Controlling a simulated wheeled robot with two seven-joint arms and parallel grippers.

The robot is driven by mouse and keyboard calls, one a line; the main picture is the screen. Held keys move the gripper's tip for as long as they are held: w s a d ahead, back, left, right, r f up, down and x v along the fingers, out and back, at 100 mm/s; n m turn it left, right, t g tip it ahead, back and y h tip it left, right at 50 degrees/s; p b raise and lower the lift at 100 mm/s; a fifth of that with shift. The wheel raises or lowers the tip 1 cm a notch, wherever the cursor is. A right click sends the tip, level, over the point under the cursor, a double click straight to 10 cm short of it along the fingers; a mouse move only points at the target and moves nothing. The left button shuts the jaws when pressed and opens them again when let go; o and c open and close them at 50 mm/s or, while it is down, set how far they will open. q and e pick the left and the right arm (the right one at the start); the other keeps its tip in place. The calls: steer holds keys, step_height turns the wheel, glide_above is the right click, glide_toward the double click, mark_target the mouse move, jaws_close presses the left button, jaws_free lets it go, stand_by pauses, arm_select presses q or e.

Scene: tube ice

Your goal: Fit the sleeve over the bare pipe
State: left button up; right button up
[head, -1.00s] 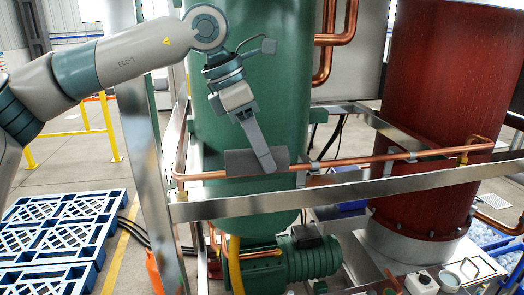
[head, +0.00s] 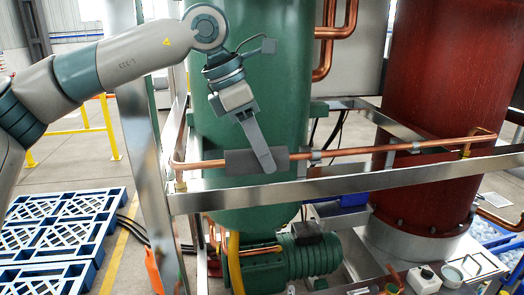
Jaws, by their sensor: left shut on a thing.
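A dark grey sleeve (head: 240,162) sits at the horizontal copper pipe (head: 350,152), in line with it, in front of the green tank. Copper shows on both sides of the sleeve. My left gripper (head: 267,160) reaches down from above and is shut on the sleeve near its right end. The gripper hides part of the sleeve, and I cannot tell whether the sleeve fully wraps the pipe. My right gripper is not in view.
A steel frame rail (head: 350,185) runs just below and in front of the pipe. Pipe clamps (head: 315,156) sit right of the sleeve. A green tank (head: 255,90) stands close behind, a red tank (head: 445,100) at right. Blue pallets (head: 60,235) lie at left.

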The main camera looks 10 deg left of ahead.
arm_select(q)
steer(key=shift+f, duration=0.2)
steer(key=o, duration=1.1)
steer(key=shift+c, duration=0.2)
steer(key=shift+b+v, duration=0.55)
steer(key=shift+v, duration=0.3)
steer(key=b+v, duration=0.4)
steer(key=v, duration=1.1)
steer(key=shift+r, duration=0.35)
steer(key=shift+a, duration=0.1)
